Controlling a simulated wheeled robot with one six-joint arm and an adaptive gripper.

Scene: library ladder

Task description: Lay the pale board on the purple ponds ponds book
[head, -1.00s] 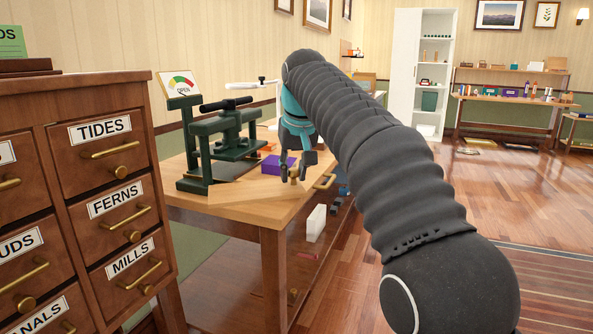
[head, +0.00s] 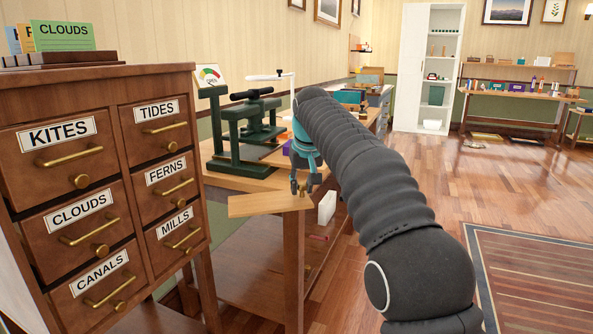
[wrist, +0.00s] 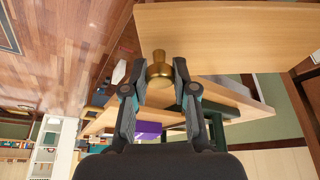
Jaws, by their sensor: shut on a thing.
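The pale board (head: 268,205) hangs in my gripper (head: 305,187), roughly level, in front of the workbench's near end. My gripper is shut on the board's brass knob (wrist: 160,72). The wrist view shows the board (wrist: 225,38) reaching across the top and right of the picture. A purple book (head: 288,147) lies on the bench behind my gripper, partly hidden by it in the head view. It also shows below the fingers in the wrist view (wrist: 149,129). Its lettering cannot be read.
A dark green press (head: 245,135) stands on the bench, left of the purple book. A labelled drawer cabinet (head: 105,170) fills the left, close to the board's left end. A white block (head: 327,207) is on the bench's lower shelf. Open wooden floor lies to the right.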

